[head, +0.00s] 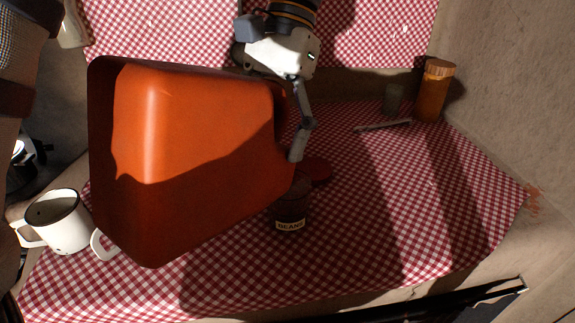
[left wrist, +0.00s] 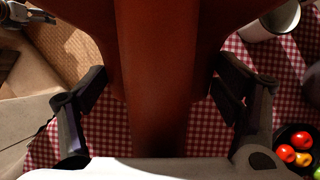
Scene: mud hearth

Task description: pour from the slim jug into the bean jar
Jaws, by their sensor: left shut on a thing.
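The slim jug (head: 190,155) is orange-red and fills much of the head view, tilted well over above the table. My left gripper (head: 297,150) comes down from the top behind it. In the left wrist view, its two fingers are shut on the jug's red-brown strip (left wrist: 155,90), probably the handle. The bean jar (head: 292,212) is dark, carries a BEANS label and stands upright just below the jug's right end. The jug covers part of it, and no stream shows. What looks like my right gripper (left wrist: 22,14) is cut off at the wrist view's top left corner.
A white mug (head: 62,220) stands left of the jug. An amber jar (head: 433,92), a grey glass (head: 393,98) and a utensil (head: 383,125) are at the back right. The wrist view shows a fruit bowl (left wrist: 284,132). The cloth at right is clear.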

